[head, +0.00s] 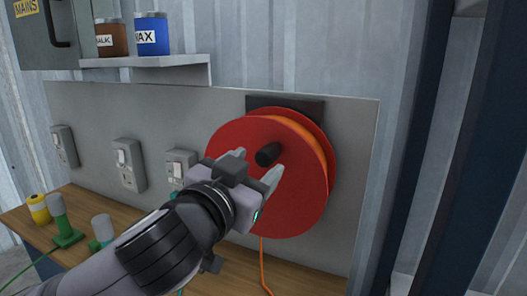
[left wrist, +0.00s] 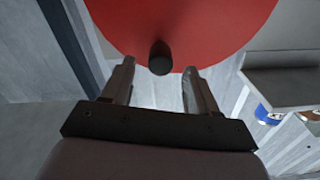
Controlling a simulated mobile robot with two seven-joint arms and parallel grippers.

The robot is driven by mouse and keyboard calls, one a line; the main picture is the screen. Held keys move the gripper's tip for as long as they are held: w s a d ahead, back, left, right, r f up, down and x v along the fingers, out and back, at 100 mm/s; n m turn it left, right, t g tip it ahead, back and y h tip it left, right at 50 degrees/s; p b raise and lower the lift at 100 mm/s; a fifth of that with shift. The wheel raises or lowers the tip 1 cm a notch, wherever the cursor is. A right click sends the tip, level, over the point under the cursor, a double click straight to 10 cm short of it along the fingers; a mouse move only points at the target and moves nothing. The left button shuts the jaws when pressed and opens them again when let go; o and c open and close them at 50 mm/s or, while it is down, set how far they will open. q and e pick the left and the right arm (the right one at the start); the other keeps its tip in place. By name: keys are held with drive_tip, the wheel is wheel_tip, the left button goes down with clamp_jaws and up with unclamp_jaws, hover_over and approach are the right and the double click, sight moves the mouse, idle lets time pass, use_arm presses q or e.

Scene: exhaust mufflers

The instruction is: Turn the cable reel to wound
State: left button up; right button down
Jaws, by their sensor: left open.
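The red cable reel (head: 295,205) is mounted on a grey wall panel, with orange cable wound in it and a loose end hanging below. Its black crank knob (head: 268,154) sticks out from the front face. My left gripper (head: 255,168) is open in front of the reel, with its fingertips on either side of the knob. In the left wrist view the knob (left wrist: 160,57) sits between and just beyond the open fingertips (left wrist: 158,70), apart from both. The reel's red face (left wrist: 185,25) fills the top. My right gripper is not in view.
Several grey switch boxes (head: 129,164) line the panel to the left. A wooden bench (head: 305,283) below holds green-based items (head: 64,222) and a yellow one (head: 38,208). A shelf (head: 150,61) with brown and blue tins is above. A dark post (head: 405,150) stands at the right.

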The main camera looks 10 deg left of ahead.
sight(270, 153)
use_arm(q)
drive_tip(key=shift+w+d+p, duration=0.15)
drive_tip(key=shift+w+d, duration=0.05)
drive_tip(key=shift+w, duration=0.85)
drive_tip(key=shift+w+d+p, duration=0.1)
drive_tip(key=shift+w+d, duration=0.1)
drive_tip(key=shift+w, duration=0.9)
drive_tip(key=shift+w+d+p, duration=0.15)
drive_tip(key=shift+w+d, duration=0.05)
drive_tip(key=shift+w, duration=0.85)
clamp_jaws()
